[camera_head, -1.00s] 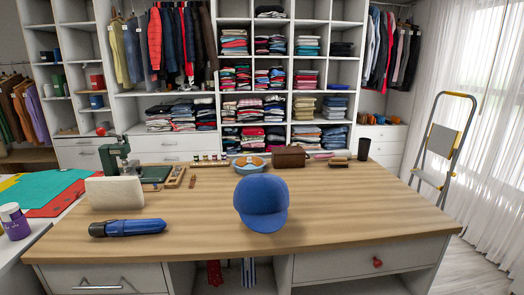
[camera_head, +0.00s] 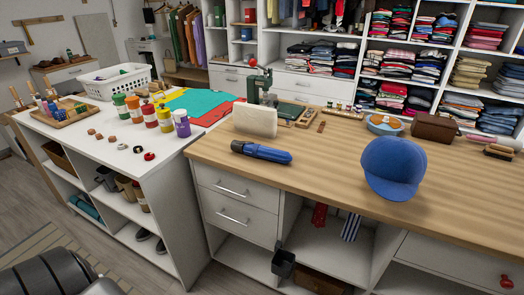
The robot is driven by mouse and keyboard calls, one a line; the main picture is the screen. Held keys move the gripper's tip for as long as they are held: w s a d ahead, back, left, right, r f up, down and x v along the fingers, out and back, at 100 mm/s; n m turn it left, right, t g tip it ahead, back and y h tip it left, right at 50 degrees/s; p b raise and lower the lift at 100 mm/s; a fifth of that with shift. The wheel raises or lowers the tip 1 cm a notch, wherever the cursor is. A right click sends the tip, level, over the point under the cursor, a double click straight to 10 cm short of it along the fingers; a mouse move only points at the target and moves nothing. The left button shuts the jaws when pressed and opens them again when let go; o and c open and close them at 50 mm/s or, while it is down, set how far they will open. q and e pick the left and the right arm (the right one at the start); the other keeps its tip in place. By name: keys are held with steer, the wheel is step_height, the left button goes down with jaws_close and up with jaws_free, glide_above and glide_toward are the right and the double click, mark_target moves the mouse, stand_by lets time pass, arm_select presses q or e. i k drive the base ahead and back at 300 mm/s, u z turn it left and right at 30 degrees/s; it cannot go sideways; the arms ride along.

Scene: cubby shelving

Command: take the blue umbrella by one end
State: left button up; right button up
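The blue umbrella (camera_head: 262,152) lies folded on the wooden counter top near its front left edge. Its dark handle end points left and its blue end points right. A cream upright block (camera_head: 255,121) stands just behind it, and a blue cap (camera_head: 393,167) sits to its right on the same counter. Neither of my grippers shows in the head view, so their state and distance to the umbrella cannot be seen.
A white side table (camera_head: 150,165) with paint jars and a white laundry basket (camera_head: 114,80) stands left of the counter. Bare wood lies between umbrella and cap. Floor shows at lower left.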

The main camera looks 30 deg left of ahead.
mark_target(255, 150)
steer(key=u, duration=0.45)
steer(key=i, duration=1.35)
steer(key=u, duration=0.4)
